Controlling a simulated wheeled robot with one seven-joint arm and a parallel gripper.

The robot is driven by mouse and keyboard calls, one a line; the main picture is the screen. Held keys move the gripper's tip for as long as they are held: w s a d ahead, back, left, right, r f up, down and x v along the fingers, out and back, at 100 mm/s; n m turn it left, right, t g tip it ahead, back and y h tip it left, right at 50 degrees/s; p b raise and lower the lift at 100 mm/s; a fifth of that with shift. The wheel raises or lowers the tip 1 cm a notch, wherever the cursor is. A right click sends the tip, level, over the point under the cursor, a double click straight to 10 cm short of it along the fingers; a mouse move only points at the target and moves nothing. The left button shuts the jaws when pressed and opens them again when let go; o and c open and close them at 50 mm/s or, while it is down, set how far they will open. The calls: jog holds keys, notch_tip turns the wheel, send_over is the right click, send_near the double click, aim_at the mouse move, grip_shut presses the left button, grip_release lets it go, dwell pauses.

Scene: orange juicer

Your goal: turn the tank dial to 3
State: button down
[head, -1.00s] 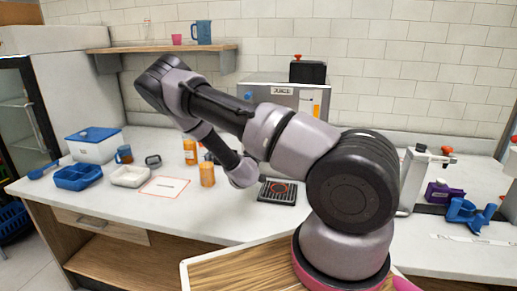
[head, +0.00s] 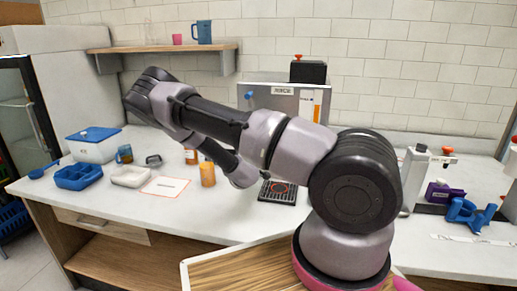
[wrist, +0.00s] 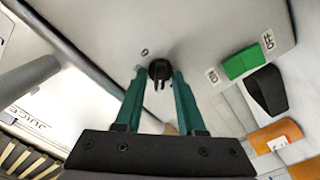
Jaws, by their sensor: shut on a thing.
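In the wrist view a dark knob (wrist: 160,70), which looks like the dial, stands out from a pale grey panel (wrist: 215,25). The green fingers of my gripper (wrist: 159,76) are shut on it, one on each side. A small dark mark sits on the panel beside the knob, too small to read; no number 3 can be made out. In the head view the juicer (head: 283,104), with a JUICE label, stands behind my arm. My gripper is hidden there by my own arm.
A green switch (wrist: 243,62) marked ON and OFF is right of the knob. In the head view, orange bottles (head: 207,174), a blue tray (head: 78,178), a white tray (head: 131,177) and a blue-lidded box (head: 93,150) stand left on the counter. A purple item (head: 443,192) is right.

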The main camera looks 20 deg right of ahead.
jog(key=c, duration=0.9)
grip_release()
jog(key=shift+o, duration=0.2)
jog(key=v, duration=1.1)
jog(key=shift+w, duration=0.1)
